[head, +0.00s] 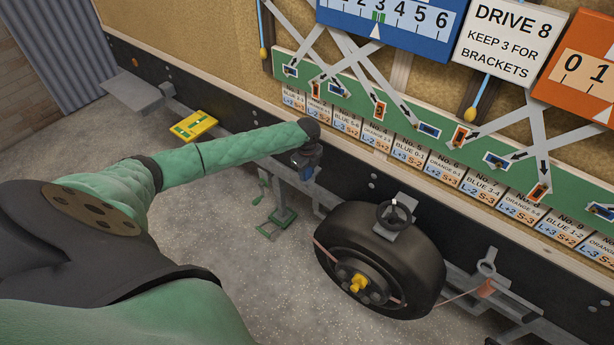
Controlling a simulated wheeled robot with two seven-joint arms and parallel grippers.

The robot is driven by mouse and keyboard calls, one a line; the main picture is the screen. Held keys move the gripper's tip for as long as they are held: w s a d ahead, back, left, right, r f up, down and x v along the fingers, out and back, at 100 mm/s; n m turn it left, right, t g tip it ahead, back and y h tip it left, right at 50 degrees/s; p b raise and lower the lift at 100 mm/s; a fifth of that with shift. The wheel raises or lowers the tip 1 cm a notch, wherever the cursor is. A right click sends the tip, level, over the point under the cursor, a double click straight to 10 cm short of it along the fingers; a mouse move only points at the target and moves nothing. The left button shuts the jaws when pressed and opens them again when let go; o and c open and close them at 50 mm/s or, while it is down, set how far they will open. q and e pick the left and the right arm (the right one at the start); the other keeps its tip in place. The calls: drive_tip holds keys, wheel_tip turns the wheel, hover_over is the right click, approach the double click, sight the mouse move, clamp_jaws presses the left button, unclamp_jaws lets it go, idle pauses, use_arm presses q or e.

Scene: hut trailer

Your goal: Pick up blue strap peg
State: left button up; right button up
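My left arm reaches in from the left, and my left gripper (305,163) points down in front of the dark trailer rail. A small blue piece (307,173) shows at its fingertips; it may be the blue strap peg. It is too small to tell whether the fingers are closed on it. Several small blue pieces, such as one at the left end (290,71) and one near the middle (428,130), sit on the green board (340,86) above, among orange ones. My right gripper is not in view.
A wheel (382,258) with a yellow hub stands right of the gripper. A green jack-like stand (280,212) is below it. A yellow box (194,125) sits left, near a grey step (136,92). Numbered cards (407,150) line the wall. Gravel ground is open in front.

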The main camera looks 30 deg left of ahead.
use_arm(q)
drive_tip(key=shift+c, duration=1.3)
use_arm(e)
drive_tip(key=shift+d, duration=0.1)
